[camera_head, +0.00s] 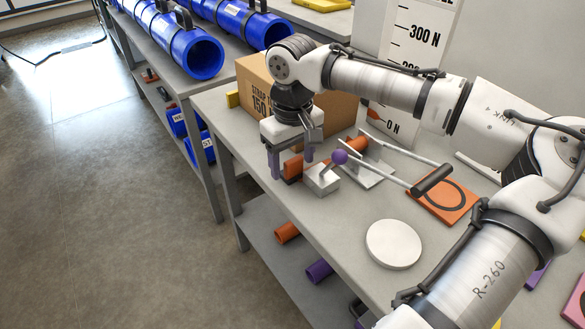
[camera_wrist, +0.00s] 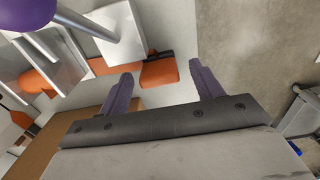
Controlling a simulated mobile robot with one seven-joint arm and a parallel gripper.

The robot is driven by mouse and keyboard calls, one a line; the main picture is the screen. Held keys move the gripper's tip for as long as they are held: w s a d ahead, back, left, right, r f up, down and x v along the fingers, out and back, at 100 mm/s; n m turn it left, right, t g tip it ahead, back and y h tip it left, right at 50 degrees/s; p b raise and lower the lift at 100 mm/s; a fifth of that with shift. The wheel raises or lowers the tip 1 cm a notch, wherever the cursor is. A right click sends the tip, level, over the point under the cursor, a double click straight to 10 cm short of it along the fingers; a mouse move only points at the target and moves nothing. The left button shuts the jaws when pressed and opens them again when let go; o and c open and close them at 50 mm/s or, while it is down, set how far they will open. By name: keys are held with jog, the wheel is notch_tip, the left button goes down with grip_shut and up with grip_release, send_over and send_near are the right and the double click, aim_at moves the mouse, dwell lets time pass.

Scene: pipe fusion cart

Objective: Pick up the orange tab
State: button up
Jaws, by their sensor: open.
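The orange tab (camera_head: 293,168) is a small flat orange piece at the left end of an orange bar, beside a grey metal block (camera_head: 322,179) on the bench. My gripper (camera_head: 291,163) is open above the bench with its two purple fingers pointing down around the tab's position. In the wrist view the tab (camera_wrist: 158,73) shows between and just beyond the fingertips of my gripper (camera_wrist: 160,73). I cannot tell whether either finger touches it.
A lever with a purple ball (camera_head: 340,157) stands close right of my gripper. A cardboard box (camera_head: 257,97) is behind. A white disc (camera_head: 393,244) and an orange plate with a dark ring (camera_head: 459,212) lie to the right. The bench's front edge is close by.

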jog(key=shift+f, duration=0.25)
jog(key=c, duration=1.1)
jog(key=shift+r, duration=0.15)
